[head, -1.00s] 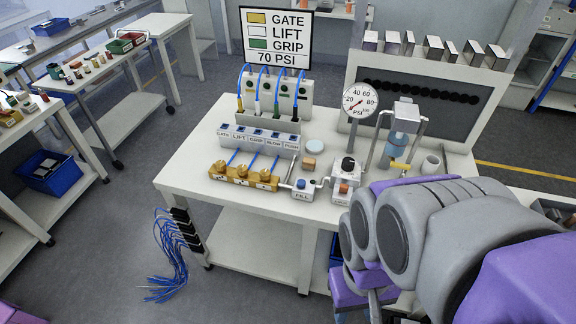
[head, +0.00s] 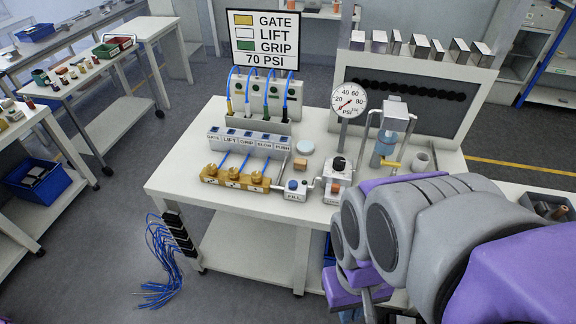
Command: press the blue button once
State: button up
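A small white box labelled FILL (head: 295,196) stands at the front of the white table. The blue button (head: 292,184) sits on top of it and looks unobstructed. My arm comes in from the right side, in front of the table's right part. Its grey and purple links are apart from the blue button in the picture. I cannot make out my gripper's fingertips in this view.
Beside FILL are a brass valve block (head: 234,179) and a black-knobbed regulator (head: 338,174). A pressure gauge (head: 349,101) stands behind, with a bottle fixture (head: 389,135) to its right. A sign (head: 264,40) reads 70 PSI. Blue hoses (head: 160,265) hang at the table's left.

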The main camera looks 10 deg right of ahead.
aim_at(293, 185)
jog(key=i+j, duration=0.15)
jog(key=j, duration=0.25)
jog(key=i+j, duration=0.15)
jog(key=j, duration=0.2)
jog(key=i+j, duration=0.15)
jog(key=j, duration=0.25)
jog(key=i+j, duration=0.15)
jog(key=j, duration=0.2)
jog(key=i+j, duration=0.2)
jog(key=j, duration=0.2)
jog(key=z, duration=1.9)
